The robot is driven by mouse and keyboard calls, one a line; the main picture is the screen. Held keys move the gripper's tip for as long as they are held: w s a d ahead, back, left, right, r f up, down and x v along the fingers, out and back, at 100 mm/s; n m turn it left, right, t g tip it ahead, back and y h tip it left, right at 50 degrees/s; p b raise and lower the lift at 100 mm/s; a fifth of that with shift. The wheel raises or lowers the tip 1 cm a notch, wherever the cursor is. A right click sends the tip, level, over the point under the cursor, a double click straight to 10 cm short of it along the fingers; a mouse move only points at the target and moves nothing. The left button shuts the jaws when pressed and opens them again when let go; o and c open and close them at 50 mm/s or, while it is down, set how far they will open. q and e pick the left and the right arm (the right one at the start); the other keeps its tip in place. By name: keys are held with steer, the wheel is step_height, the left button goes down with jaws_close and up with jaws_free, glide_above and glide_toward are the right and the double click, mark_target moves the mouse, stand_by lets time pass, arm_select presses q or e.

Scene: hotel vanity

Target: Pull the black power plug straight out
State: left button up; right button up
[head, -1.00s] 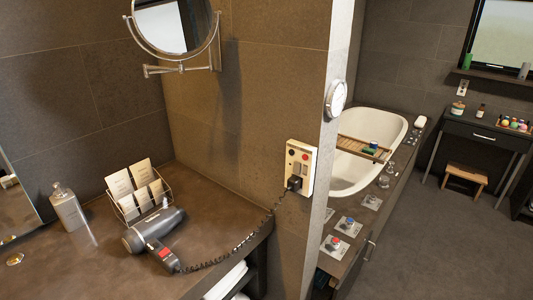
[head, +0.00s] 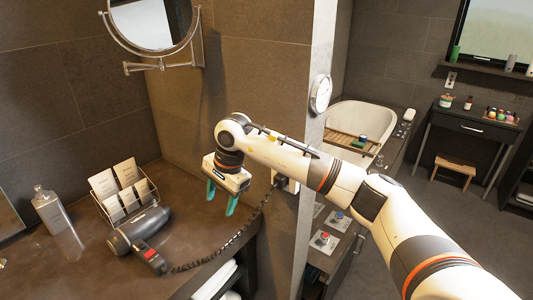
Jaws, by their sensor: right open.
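The black power plug (head: 279,181) is mostly hidden behind my right arm; a dark bit of it shows at the wall panel (head: 293,186), which is also largely covered. A coiled black cord (head: 236,238) runs from there down to the grey hair dryer (head: 138,230) on the counter. My right gripper (head: 220,207), with green fingers, is open and empty. It points down above the counter, to the left of the plug and apart from it. My left gripper is not in view.
A round mirror (head: 152,22) juts from the wall above. The wall's end edge stands beside the panel, with a bathtub (head: 366,120) beyond.

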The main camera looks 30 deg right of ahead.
mark_target(277, 186)
steer(key=d+r+h, duration=0.6)
steer(key=d+r, duration=0.3)
steer(key=d, duration=0.4)
steer(key=p+x, duration=0.1)
steer(key=x, duration=0.6)
steer(key=p+x, duration=0.1)
steer(key=x, duration=0.3)
steer(key=shift+s+d+f+p, duration=0.15)
steer(key=shift+s+f+p, duration=0.15)
steer(key=shift+f+p, duration=0.05)
steer(key=shift+c, duration=0.4)
jaws_close()
steer(key=shift+a, duration=0.25)
steer(key=shift+s+a, duration=0.35)
steer(key=shift+a, duration=0.4)
steer(key=shift+a+p, duration=0.1)
steer(key=shift+p, duration=0.2)
steer(key=shift+s+a+p, duration=0.15)
steer(key=shift+s+a, duration=0.15)
steer(key=shift+a, duration=0.35)
steer(key=shift+s+a+p, duration=0.15)
steer(key=shift+s+a, duration=0.2)
steer(key=shift+a, duration=0.35)
